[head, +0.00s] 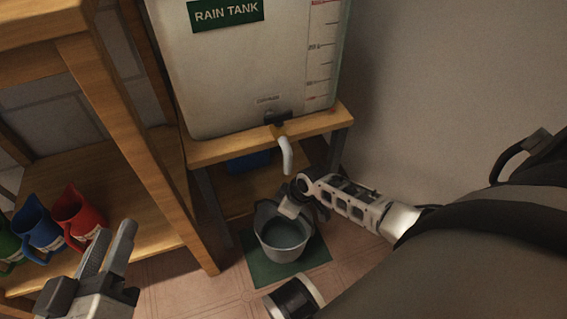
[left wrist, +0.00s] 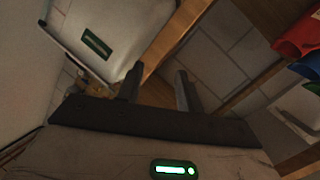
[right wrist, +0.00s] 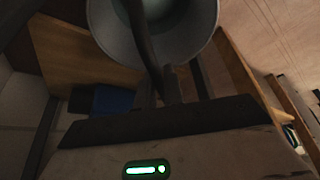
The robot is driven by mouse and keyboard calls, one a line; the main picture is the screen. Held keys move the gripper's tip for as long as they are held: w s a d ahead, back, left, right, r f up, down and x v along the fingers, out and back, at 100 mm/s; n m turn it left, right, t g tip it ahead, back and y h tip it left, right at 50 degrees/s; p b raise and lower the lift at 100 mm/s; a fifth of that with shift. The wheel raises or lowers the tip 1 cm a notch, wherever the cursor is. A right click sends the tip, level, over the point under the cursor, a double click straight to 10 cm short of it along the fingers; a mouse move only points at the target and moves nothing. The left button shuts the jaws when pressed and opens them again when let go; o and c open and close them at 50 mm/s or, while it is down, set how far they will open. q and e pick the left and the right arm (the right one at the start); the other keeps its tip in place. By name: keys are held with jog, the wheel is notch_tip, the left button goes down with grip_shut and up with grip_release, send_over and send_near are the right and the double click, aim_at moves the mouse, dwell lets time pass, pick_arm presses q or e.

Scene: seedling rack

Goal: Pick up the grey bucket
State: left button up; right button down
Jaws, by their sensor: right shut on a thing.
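The grey bucket (head: 284,238) stands on a dark green mat (head: 262,272) on the floor, under the spout (head: 286,155) of the rain tank (head: 250,70). My right gripper (head: 292,200) is at the top of the bucket, shut on its handle. The right wrist view shows the bucket (right wrist: 101,22) and the dark handle (right wrist: 141,40) running down between the fingers (right wrist: 172,85). My left gripper (head: 112,252) is open and empty at the lower left, apart from the bucket. Its spread fingers also show in the left wrist view (left wrist: 157,88).
The tank rests on a wooden stand (head: 225,150) just behind the bucket. A wooden shelf at the left holds a red jug (head: 80,212), a blue jug (head: 36,226) and a green jug (head: 8,244). Its post (head: 150,170) stands between my grippers. A blue thing (head: 248,161) sits under the tank.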

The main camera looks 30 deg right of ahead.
jog(key=shift+w+r, duration=0.1)
jog(key=shift+w, duration=0.05)
jog(key=shift+r, duration=0.15)
